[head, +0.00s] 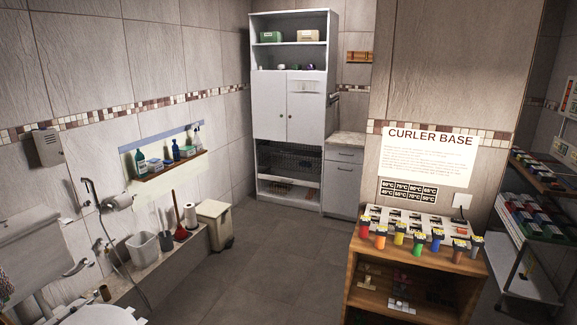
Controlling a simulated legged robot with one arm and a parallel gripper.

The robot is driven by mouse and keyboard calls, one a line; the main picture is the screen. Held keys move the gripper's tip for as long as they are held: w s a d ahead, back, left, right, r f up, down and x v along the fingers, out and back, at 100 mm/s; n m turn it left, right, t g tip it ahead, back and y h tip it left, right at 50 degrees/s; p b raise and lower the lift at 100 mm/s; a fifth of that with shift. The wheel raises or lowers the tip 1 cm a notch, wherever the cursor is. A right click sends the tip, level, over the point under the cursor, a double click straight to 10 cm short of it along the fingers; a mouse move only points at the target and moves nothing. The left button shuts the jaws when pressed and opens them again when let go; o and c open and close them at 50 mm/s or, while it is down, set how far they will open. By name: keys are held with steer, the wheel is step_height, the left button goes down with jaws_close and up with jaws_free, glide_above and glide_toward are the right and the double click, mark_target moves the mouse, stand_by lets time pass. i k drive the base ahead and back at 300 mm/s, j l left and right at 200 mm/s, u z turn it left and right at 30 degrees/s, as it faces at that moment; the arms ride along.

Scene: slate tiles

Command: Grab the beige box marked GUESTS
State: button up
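A small beige box (308,36) stands on the upper open shelf of the tall white cabinet (254,100), on the right side. Its marking is too small to read. A green box (270,37) stands to its left on the same shelf, with a gap between them. My gripper is not in view.
Grey floor (265,260) is open between me and the cabinet. A wooden shelf unit (385,268) with colourful curlers stands at front right. A toilet (95,315), a grey bin (142,246) and a beige pedal bin (215,226) line the left. A low drawer unit (342,180) adjoins the cabinet.

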mark_target(304, 35)
steer(key=i+j+u, duration=0.25)
steer(key=i, duration=0.45)
steer(key=i+l+u, duration=0.1)
steer(key=i+u, duration=0.2)
steer(key=i, duration=0.4)
steer(key=i+l+u, duration=0.25)
steer(key=i, duration=0.45)
steer(key=i+z, duration=0.15)
steer(key=i, duration=0.4)
steer(key=i+z, duration=0.2)
steer(key=i, duration=0.4)
steer(key=i+j+z, duration=0.15)
steer(key=i, duration=0.4)
steer(key=i+j+z, duration=0.2)
steer(key=i, duration=0.4)
steer(key=i+z, duration=0.3)
steer(key=i, duration=0.6)
